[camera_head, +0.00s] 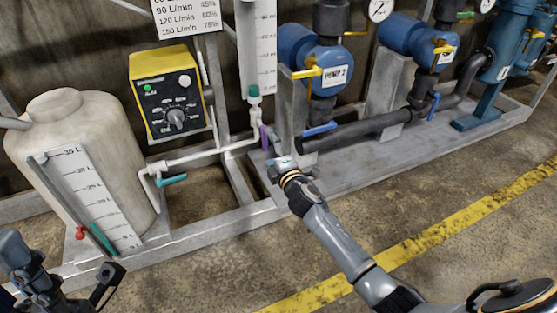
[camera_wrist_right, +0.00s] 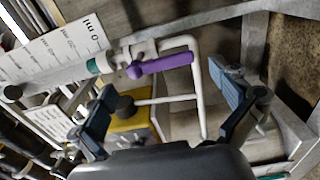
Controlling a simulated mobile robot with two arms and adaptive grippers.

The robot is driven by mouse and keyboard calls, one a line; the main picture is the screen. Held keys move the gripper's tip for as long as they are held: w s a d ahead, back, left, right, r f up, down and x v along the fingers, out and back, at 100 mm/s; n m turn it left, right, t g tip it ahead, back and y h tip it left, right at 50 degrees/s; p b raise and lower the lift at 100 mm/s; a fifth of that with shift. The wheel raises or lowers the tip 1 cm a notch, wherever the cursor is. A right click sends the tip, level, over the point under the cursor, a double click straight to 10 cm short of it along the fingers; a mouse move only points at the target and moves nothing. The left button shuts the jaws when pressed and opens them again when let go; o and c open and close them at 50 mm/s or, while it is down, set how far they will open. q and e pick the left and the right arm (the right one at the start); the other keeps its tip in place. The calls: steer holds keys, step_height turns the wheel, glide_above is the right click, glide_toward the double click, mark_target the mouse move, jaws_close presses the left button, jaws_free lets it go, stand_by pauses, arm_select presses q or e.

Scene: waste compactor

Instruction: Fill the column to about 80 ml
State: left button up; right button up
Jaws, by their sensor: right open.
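The clear graduated column (camera_head: 262,50) stands upright at top centre; its scale also shows in the wrist view (camera_wrist_right: 62,58). I cannot make out a liquid level in it. A purple valve handle (camera_head: 264,137) hangs at its lower end, roughly in line with the column; it shows clearly in the wrist view (camera_wrist_right: 160,65). My right gripper (camera_head: 275,158) is open, its fingers spread on either side of the handle's line in the wrist view (camera_wrist_right: 165,102), with nothing held. A teal valve handle (camera_head: 172,180) sits on the white pipe. My left gripper (camera_head: 98,285) is at lower left.
A white tank (camera_head: 85,130) with a litre scale (camera_head: 90,200) and a red-handled valve (camera_head: 81,232) stands left. A yellow control box (camera_head: 168,92) shows a green light. Blue pumps (camera_head: 318,62) and dark pipes are at right. Floor in front is clear.

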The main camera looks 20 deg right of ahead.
steer(key=s, duration=0.7)
steer(key=shift+s+d, duration=0.15)
steer(key=shift+s, duration=0.15)
